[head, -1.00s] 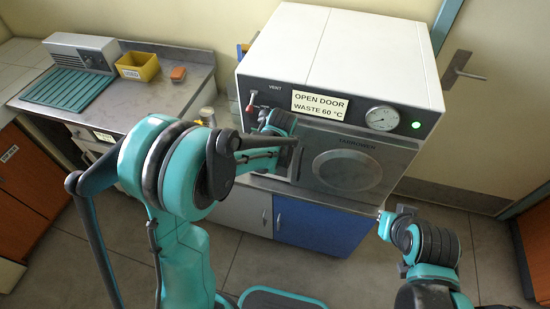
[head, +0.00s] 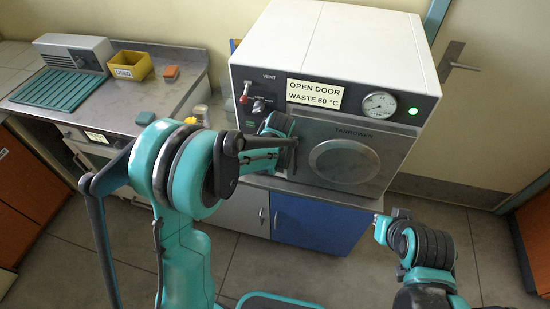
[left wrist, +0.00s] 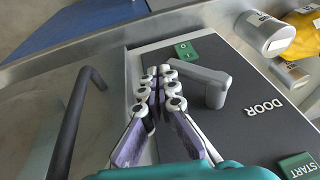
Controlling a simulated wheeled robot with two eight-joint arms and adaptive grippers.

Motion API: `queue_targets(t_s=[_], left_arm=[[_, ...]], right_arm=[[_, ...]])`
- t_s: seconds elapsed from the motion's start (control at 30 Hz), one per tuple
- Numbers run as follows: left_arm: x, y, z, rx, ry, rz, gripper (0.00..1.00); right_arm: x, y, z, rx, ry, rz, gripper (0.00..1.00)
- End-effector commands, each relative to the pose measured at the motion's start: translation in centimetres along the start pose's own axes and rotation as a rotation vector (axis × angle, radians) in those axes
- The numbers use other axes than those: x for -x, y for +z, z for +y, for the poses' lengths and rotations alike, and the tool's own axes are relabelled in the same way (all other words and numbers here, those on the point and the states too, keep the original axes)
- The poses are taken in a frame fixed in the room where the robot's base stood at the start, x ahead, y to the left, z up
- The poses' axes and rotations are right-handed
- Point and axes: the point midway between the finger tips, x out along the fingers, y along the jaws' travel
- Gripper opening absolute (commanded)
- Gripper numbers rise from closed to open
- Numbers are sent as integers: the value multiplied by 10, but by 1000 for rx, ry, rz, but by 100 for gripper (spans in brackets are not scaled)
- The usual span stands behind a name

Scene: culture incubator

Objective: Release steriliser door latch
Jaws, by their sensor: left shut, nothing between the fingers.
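The steriliser (head: 345,45) is a white-topped box with a grey front door (head: 365,135) that has a round window and looks shut. In the left wrist view a grey lever latch (left wrist: 208,84) sits on a dark panel beside the word DOOR. My left gripper (left wrist: 160,82) is shut and empty beside this lever, on its left in that view; I cannot tell whether they touch. In the head view my left forearm hides the latch and most of the gripper. My right gripper (head: 381,229) is low in front of the steriliser, apart from it, its fingers unclear.
A dark bar handle (left wrist: 76,122) lies left of my left gripper in the wrist view. A red-tipped lever (head: 246,91), gauge (head: 379,103) and green light (head: 413,111) are on the front. A bench at left holds a yellow bin (head: 131,66) and a green rack (head: 63,89).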

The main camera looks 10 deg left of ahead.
Motion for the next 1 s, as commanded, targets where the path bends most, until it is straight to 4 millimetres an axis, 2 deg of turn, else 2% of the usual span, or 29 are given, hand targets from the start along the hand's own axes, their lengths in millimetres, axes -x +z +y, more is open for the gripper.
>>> queue_targets(t_s=[0.4, 1.0], left_arm=[[-16, 4, -4, 0, 0, 0, 0], [-19, 5, -5, 0, 0, 0, 0]], right_arm=[[-10, 7, 0, 0, 0, 0, 0], [-12, 8, 0, 0, 0, 0, 0]])
